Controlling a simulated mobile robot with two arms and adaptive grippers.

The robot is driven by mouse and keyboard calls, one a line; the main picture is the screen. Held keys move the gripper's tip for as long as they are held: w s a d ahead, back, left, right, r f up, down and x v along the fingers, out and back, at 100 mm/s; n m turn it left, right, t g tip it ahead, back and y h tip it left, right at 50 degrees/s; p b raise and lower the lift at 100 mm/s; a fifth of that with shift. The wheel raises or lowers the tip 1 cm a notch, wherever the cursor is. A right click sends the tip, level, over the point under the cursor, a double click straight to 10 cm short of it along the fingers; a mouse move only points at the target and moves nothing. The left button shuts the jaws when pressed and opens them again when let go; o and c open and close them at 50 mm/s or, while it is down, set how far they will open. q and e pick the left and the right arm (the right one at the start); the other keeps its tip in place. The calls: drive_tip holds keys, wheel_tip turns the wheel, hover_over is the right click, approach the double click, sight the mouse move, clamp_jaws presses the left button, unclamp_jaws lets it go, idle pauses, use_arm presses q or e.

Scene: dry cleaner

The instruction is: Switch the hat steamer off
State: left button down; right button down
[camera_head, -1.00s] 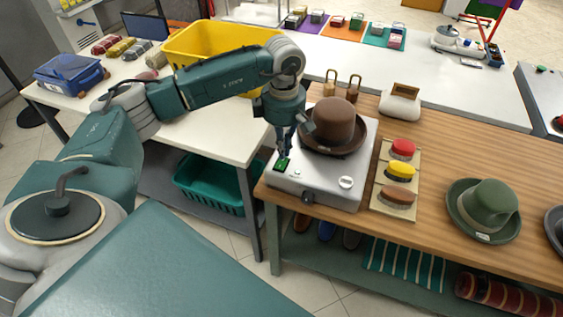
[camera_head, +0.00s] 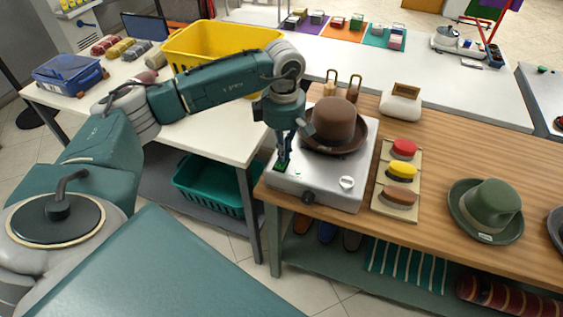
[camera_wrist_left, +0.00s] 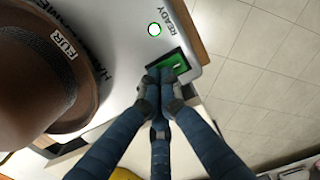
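The hat steamer (camera_head: 322,192) is a light grey box on the wooden counter's left end, with a brown hat (camera_head: 334,124) on top. A green switch in a dark frame sits at its near left corner; it shows in the left wrist view (camera_wrist_left: 180,67) beside a round whitish lamp (camera_wrist_left: 154,29) marked READY. My left gripper (camera_head: 283,165) has its fingers together, tips down at the switch, covering part of it. In the wrist view the fingertips (camera_wrist_left: 158,73) meet at the switch's edge; whether they touch or press it I cannot tell. My right gripper is not in view.
A white dial (camera_head: 346,182) and a dark knob (camera_head: 308,197) are on the steamer. Red, yellow and brown brushes (camera_head: 401,172) lie to its right, then a green hat (camera_head: 487,207). A yellow bin (camera_head: 215,45) stands on the white table behind my arm.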

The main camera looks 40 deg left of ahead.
use_arm(q)
drive_tip(key=shift+s+f, duration=0.1)
drive_tip(key=shift+f, duration=0.05)
drive_tip(key=shift+r+p, duration=0.45)
drive_tip(key=shift+r, duration=0.3)
drive_tip(key=shift+r+p, duration=1.6)
drive_tip(key=shift+r, duration=1.25)
drive_tip(key=shift+f, duration=0.1)
